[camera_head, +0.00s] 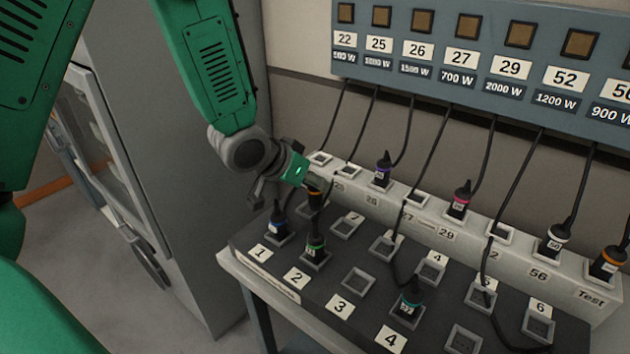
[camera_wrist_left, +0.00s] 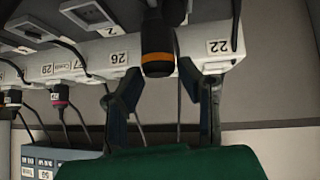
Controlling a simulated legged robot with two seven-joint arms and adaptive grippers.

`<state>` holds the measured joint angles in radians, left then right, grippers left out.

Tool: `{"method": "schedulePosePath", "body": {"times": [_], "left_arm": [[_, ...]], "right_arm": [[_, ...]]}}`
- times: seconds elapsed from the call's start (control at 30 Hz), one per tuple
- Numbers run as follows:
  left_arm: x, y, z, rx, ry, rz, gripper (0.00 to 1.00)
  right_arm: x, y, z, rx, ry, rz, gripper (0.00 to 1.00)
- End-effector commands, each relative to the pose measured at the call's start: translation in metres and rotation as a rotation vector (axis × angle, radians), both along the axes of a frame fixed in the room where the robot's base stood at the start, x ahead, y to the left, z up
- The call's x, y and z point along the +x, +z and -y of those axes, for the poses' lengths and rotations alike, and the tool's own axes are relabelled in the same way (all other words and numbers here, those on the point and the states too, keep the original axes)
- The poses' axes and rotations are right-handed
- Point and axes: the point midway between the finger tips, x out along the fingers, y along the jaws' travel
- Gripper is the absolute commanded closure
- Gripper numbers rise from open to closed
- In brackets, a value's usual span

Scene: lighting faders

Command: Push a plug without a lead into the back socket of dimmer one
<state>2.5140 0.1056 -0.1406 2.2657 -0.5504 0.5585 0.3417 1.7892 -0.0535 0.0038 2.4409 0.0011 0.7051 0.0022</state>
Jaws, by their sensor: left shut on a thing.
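My left gripper (camera_head: 303,184) is shut on a dark plug with an orange band (camera_head: 315,194), at the back left of the dimmer desk (camera_head: 318,278). The plug also shows between the fingers in the left wrist view (camera_wrist_left: 157,62). I see no lead on it. It is roughly upright over the back row, behind the green-banded plug (camera_head: 315,248). Its lower end is hidden, so I cannot tell how far it sits in a socket. A blue-banded plug (camera_head: 278,222) stands in a front socket by label 1 (camera_head: 261,254). My right gripper is not in view.
A white socket strip (camera_head: 408,192) runs behind the desk, with several plugs on black leads from the wall panel (camera_head: 480,75). A teal-banded plug (camera_head: 409,300) stands further right. A grey cabinet (camera_head: 185,170) is at left. Hanging leads cross the desk's right half.

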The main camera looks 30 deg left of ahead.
Motion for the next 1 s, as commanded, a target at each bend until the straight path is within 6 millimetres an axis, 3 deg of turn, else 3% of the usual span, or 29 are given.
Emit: {"method": "schedulePosePath", "body": {"times": [0.53,1.0], "left_arm": [[-0.001,0.002,0.009,0.033,0.000,0.001,0.99],[-0.001,-0.008,0.001,0.024,0.003,-0.001,0.99]], "right_arm": [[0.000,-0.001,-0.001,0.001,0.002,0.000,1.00],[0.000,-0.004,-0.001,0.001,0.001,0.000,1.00]]}}
